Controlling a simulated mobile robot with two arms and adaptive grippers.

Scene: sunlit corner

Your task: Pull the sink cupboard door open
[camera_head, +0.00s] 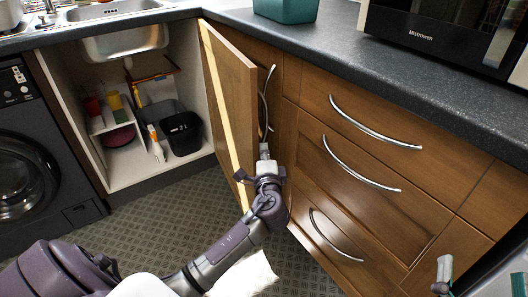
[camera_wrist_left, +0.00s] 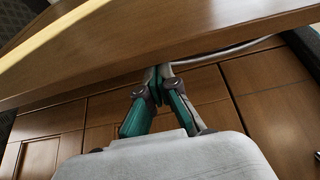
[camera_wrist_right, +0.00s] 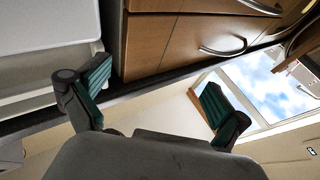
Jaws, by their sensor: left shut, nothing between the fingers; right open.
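The wooden sink cupboard door (camera_head: 238,98) stands wide open in the head view, swung out from the cupboard under the sink. Its curved metal handle (camera_head: 266,92) shows along the door's right side; part of it is hidden. My left gripper (camera_head: 264,152) is shut and empty, close to the lower end of the handle. In the left wrist view its closed fingertips (camera_wrist_left: 159,74) are beside the door's wooden face (camera_wrist_left: 120,50) and the handle (camera_wrist_left: 225,53). Whether they touch is unclear. My right gripper (camera_wrist_right: 155,80) is open and empty, at the head view's lower right (camera_head: 443,272).
The open cupboard holds a black bin (camera_head: 181,133), an orange and white bottle (camera_head: 156,143) and cups (camera_head: 92,106). A dark washing machine (camera_head: 30,165) stands left. Drawers with curved handles (camera_head: 375,122) stand right of the door. The patterned floor (camera_head: 150,215) before the cupboard is clear.

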